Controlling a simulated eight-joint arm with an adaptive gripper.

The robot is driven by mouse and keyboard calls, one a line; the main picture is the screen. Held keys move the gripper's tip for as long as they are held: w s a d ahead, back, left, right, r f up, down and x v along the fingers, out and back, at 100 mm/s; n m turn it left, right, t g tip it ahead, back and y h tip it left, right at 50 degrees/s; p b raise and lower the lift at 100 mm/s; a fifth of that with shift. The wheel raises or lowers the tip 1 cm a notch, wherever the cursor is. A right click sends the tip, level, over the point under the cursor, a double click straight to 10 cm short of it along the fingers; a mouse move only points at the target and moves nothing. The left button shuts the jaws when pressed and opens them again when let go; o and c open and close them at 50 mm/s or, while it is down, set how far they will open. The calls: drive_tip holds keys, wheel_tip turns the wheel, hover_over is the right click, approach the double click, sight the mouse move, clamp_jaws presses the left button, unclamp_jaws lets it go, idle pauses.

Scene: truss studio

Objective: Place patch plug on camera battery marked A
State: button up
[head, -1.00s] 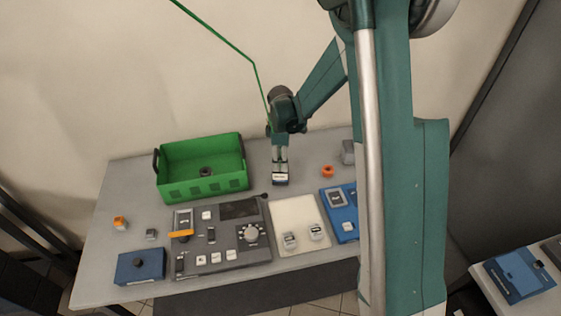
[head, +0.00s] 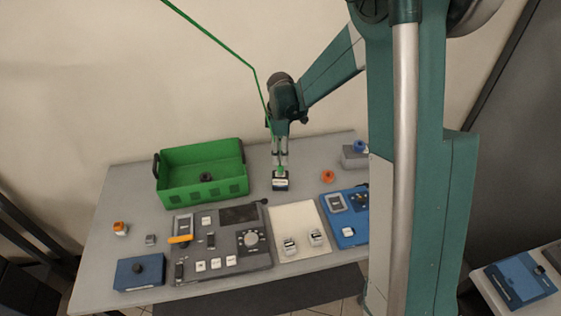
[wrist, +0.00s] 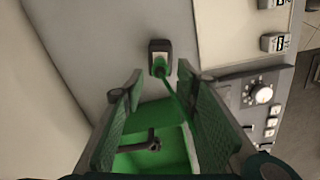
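A green patch plug (head: 281,171) with a green cable sits on top of a dark camera battery (head: 281,185) with a pale label, standing on the table. In the wrist view the plug (wrist: 160,67) rests on the dark battery (wrist: 160,46), and its cable trails off to the lower right. I cannot read the letter on the label. My gripper (head: 280,154) is just above the plug, pointing down. In the wrist view my gripper (wrist: 160,74) has its fingers spread on either side with nothing clamped. Two more batteries stand on a white mat (head: 289,218), the left one (head: 289,247) and the right one (head: 316,237).
A control panel (head: 205,262) lies in front. An orange ring (head: 327,176) and a grey box (head: 352,160) are at right. The table around the dark battery is clear.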

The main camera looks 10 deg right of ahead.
drive_tip(key=shift+r, duration=2.75)
drive_tip(key=s+d+r+m+t, duration=0.25)
drive_tip(key=s+r+m, duration=0.45)
drive_tip(key=s+r, duration=0.8)
drive_tip(key=s+d+m+t, duration=0.1)
drive_tip(key=s+m+t, duration=0.3)
drive_tip(key=s, duration=1.6)
drive_tip(key=shift+d+m+t, duration=0.2)
drive_tip(key=shift+m+t, duration=0.15)
drive_tip(key=shift+m, duration=1.65)
drive_tip(key=shift+f, duration=0.15)
